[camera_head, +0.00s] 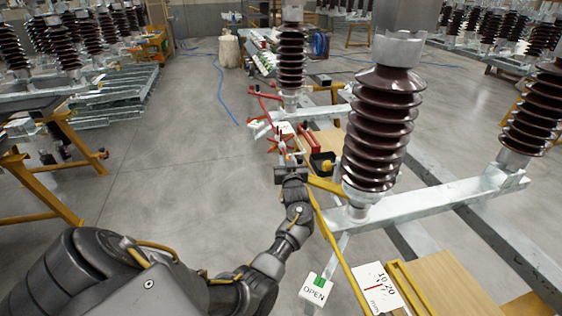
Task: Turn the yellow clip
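My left arm comes in from the lower left, and its gripper (288,160) is at the middle of the picture, close to the isolator frame. The fingertips are small and partly hidden, so I cannot tell whether they are open or shut. A small yellow piece (327,166) shows just right of the gripper, at a black box; it may be the yellow clip, but it is too small to be sure. A yellow bar (328,187) runs just below it, beside my wrist. My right gripper is not in view.
A tall brown ribbed insulator (380,125) stands on the metal frame (440,198) right of my gripper. A white OPEN sign (315,290) and a scale card (378,288) are at the lower right. Red-handled parts (309,138) lie beyond the gripper.

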